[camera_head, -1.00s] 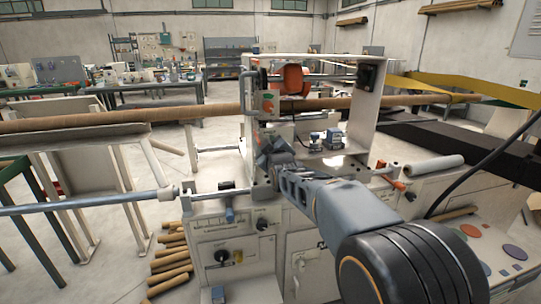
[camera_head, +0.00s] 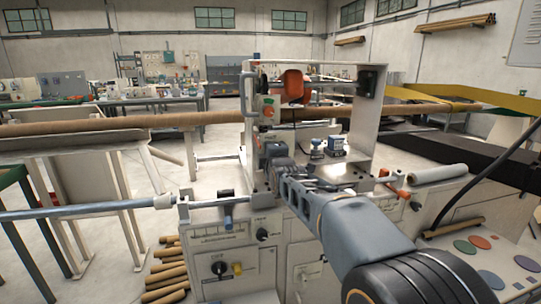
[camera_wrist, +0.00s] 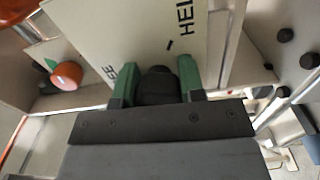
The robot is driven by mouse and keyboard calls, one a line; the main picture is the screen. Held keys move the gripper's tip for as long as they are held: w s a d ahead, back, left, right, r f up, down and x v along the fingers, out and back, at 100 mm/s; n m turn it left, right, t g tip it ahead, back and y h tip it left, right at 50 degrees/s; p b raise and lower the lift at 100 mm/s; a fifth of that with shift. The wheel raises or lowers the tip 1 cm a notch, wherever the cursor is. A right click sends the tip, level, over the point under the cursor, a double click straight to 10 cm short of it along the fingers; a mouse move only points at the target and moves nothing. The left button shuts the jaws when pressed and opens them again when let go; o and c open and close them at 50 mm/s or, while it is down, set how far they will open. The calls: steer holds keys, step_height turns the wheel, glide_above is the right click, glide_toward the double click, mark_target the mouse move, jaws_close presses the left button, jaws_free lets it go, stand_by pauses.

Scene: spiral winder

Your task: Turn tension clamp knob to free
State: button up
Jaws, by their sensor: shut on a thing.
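The tension clamp knob (camera_wrist: 158,86) is black and round, on a cream panel (camera_wrist: 130,40) in the wrist view. Partly covered lettering on the panel reads "EE" at the left and "HEL" at the right, with a short black mark near "HEL". My gripper (camera_wrist: 158,76) has its two green fingers on either side of the knob, shut on it. The near part of the knob is hidden by my gripper body. In the head view my gripper (camera_head: 272,153) is at the upright plate of the winder, and the knob is hidden behind it.
An orange-red button (camera_wrist: 67,75) sits left of the panel in the wrist view. In the head view a long brown tube (camera_head: 110,127) runs behind the winder. A steel shaft (camera_head: 80,208) sticks out left. Small blue-topped parts (camera_head: 335,143) stand right of my gripper.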

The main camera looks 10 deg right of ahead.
steer(key=shift+n, duration=0.4)
steer(key=o, duration=0.9)
steer(key=s, duration=1.4)
steer(key=shift+w, duration=0.1)
